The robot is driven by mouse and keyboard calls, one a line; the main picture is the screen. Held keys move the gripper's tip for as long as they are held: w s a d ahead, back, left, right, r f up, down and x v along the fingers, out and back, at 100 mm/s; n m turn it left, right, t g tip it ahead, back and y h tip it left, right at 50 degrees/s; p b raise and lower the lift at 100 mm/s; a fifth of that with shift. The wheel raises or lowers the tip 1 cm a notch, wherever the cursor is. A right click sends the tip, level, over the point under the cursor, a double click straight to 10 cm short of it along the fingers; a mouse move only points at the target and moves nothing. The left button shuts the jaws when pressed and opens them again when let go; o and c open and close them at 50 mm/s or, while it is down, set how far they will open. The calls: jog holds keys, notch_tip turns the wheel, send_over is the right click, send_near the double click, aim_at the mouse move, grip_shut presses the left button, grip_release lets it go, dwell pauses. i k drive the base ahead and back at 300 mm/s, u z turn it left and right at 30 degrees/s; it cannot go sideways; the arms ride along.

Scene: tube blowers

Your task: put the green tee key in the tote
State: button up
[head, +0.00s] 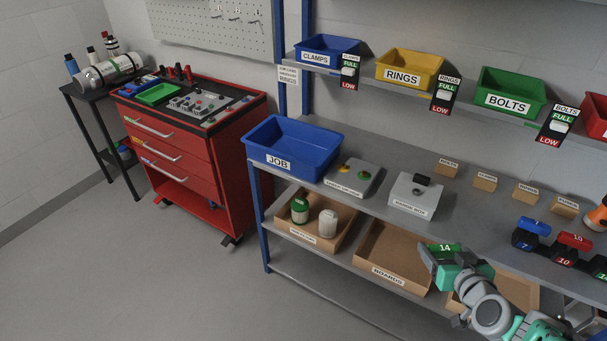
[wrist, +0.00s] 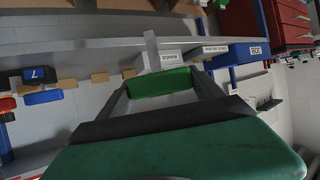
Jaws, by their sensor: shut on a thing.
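The green tee key (head: 445,247), marked 14, is between the fingers of my gripper (head: 442,257). The blue tote (head: 290,148) labelled JOB stands at the left end of the worktop, up and left of my gripper. It shows partly in the wrist view (wrist: 252,52). No contents are visible in it.
Two grey boxes (head: 413,196) stand between the tote and several small labelled blocks. A blue key (head: 533,226) and a red key (head: 575,241) sit at the right on black stands. Cardboard trays (head: 392,258) lie below; bins line the upper shelf.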

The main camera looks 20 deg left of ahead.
aim_at(278, 149)
jog(key=u, duration=0.65)
jog(key=k, duration=0.9)
jog(key=u, duration=1.55)
jog(key=i, duration=1.6)
jog(key=u, duration=0.35)
jog(key=i, duration=1.25)
jog(key=z, duration=1.45)
jog(key=i, duration=0.85)
jog(key=z, duration=0.9)
